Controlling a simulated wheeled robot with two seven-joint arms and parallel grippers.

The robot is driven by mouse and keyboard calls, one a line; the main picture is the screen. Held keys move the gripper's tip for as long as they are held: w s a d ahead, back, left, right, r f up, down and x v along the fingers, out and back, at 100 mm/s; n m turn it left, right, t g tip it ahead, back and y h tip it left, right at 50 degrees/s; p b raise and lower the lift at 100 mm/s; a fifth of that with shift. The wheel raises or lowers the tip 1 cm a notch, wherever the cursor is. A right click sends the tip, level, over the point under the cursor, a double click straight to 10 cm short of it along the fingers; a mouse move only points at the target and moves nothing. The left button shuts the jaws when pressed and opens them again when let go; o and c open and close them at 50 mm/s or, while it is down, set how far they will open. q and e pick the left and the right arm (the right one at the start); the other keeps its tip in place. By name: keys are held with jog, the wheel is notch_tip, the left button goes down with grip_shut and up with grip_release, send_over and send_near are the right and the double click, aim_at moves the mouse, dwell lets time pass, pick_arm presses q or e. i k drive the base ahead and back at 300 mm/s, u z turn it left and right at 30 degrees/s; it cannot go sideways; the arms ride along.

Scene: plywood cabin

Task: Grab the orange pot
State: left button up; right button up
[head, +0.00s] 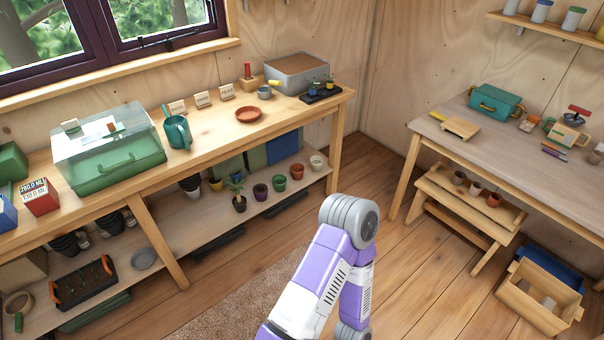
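A small orange-red pot (297,171) stands upright on the lower shelf of the long wooden bench, toward its right end. A green pot (279,183) is to its left and a white pot (316,162) to its right. Neither of my grippers shows.
Small brownish pots stand on a step stool (440,187) at right. The floor (410,260) between is clear.

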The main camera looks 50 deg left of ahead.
aim_at(297, 169)
jog(key=u, duration=0.4)
jog(key=i, duration=1.75)
jog(key=u, duration=1.45)
jog(key=i, duration=1.1)
jog(key=u, duration=1.55)
jog(key=i, duration=0.75)
jog(key=u, duration=0.1)
